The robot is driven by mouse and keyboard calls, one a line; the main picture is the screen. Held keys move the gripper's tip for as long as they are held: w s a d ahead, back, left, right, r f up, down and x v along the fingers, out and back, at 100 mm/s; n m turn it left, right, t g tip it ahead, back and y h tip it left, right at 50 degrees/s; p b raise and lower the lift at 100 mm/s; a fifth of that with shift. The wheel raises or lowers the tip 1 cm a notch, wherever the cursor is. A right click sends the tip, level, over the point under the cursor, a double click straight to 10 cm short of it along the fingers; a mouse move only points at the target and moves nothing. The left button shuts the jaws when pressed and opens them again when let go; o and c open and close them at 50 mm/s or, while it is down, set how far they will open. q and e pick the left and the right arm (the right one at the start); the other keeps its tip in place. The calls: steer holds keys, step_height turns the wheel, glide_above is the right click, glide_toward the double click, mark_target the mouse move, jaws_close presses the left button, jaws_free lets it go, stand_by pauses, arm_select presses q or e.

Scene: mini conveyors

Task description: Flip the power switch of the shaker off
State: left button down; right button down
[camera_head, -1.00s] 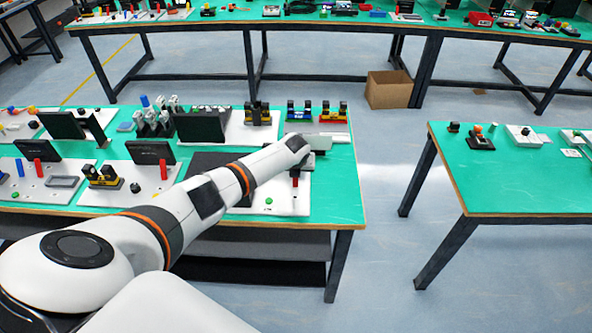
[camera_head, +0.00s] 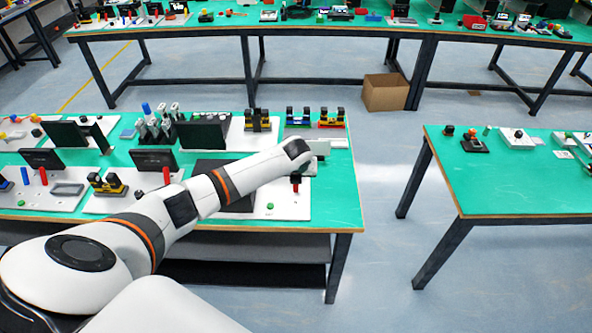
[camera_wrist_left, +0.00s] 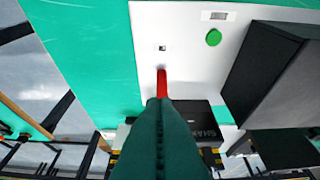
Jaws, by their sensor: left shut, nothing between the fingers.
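The shaker's white base board (camera_head: 290,208) lies at the right end of the near table and carries a green button (camera_wrist_left: 213,37). A red upright lever (camera_wrist_left: 162,82) stands on it, and its lower part shows in the head view (camera_head: 295,188). A dark block marked "SHAK…" (camera_wrist_left: 205,118) is partly hidden behind my fingers. My left gripper (camera_wrist_left: 160,101) is shut and empty, its dark green fingertips pointing at the red lever and overlapping it in the wrist view. I cannot tell whether they touch. In the head view the gripper (camera_head: 296,178) is over the lever. My right gripper is not in view.
A large dark box (camera_wrist_left: 268,75) stands beside the lever and button. Similar boards with red posts (camera_head: 43,177) and dark panels fill the table to the left. Green table top (camera_head: 338,195) is bare along the right edge. A second table (camera_head: 520,190) stands across an aisle.

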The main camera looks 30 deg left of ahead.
arm_select(q)
steer(key=v, duration=0.4)
steer(key=shift+a, duration=0.1)
steer(key=shift+s+r, duration=0.1)
stand_by(0.3)
